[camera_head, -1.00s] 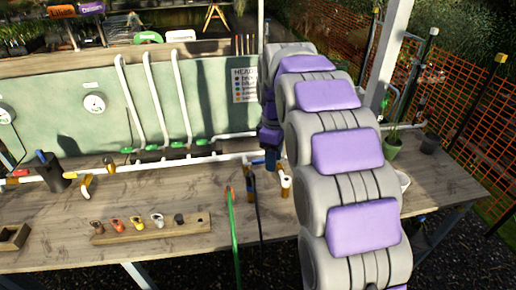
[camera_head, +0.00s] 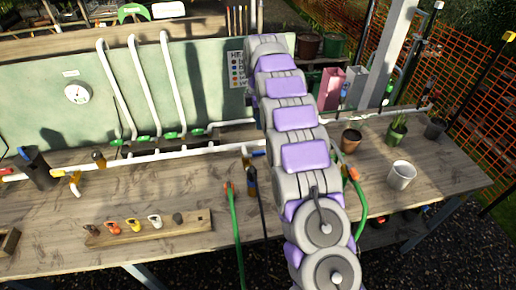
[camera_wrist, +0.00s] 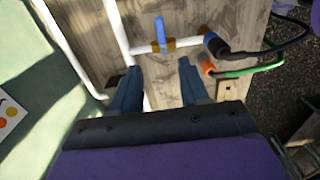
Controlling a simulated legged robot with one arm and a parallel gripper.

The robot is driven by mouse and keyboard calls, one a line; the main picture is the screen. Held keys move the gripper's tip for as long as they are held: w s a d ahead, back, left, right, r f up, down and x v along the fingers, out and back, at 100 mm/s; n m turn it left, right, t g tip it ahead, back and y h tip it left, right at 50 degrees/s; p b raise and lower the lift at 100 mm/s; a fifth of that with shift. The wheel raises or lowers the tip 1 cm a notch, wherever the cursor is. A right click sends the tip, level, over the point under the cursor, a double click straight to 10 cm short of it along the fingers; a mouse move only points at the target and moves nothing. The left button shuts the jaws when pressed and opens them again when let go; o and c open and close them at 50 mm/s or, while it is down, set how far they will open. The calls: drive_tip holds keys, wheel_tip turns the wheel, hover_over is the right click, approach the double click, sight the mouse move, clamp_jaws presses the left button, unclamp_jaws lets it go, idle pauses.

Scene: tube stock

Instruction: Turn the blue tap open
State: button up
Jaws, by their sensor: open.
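The blue tap (camera_wrist: 161,36) has a blue lever on a brass body, set in a white pipe. In the wrist view the lever stands across the pipe at top centre. My gripper (camera_wrist: 155,84) is open and empty, its two dark blue fingers spread below the tap in that view. The lever lies above the gap between the fingertips, and no contact shows. In the head view my arm hides the gripper. A small blue part (camera_head: 259,153) by the pipe, beside my arm, may be the tap's lever.
A green hose (camera_head: 235,225) and a black hose (camera_wrist: 262,51) hang near the tap. A wooden rack (camera_head: 150,232) with several coloured handles lies on the bench (camera_head: 110,262). A white pot (camera_head: 401,175) stands at right. The green panel (camera_head: 215,80) backs the bench.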

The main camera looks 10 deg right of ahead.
drive_tip(key=b, duration=0.1)
hover_over(260, 151)
drive_tip(key=f, duration=0.8)
drive_tip(key=shift+s+d+f, duration=0.15)
drive_tip(key=shift+d+f, duration=0.05)
drive_tip(key=shift+f, duration=0.05)
drive_tip(key=f, duration=0.2)
drive_tip(key=f+b, duration=0.1)
drive_tip(key=f, duration=0.3)
drive_tip(key=shift+a+f, duration=0.2)
drive_tip(key=shift+a, duration=0.2)
drive_tip(key=shift+d+f+b, duration=0.1)
drive_tip(key=shift+f+b, duration=0.2)
drive_tip(key=shift+f, duration=0.1)
drive_tip(key=shift+d, duration=0.15)
clamp_jaws()
